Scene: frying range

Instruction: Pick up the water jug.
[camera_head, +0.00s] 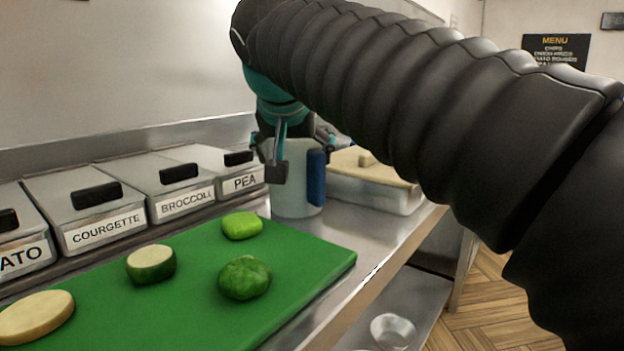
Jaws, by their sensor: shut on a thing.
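The water jug (293,196) is a pale, whitish-translucent container with a blue handle (316,178) on its right side. It stands upright on the steel counter at the far end of the green board. My gripper (281,165) comes down on the jug from above and is shut on it. The fingers cover the jug's upper part, and its top is partly hidden. The jug's base looks to be at counter level; I cannot tell whether it is touching.
A green cutting board (310,262) in front holds several cut vegetables. Lidded steel bins labelled courgette (104,230), broccoli (186,204) and pea (243,182) line the wall at left. A tub with a tan top (372,193) stands close behind the jug at right. A bowl (393,331) sits on a lower shelf.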

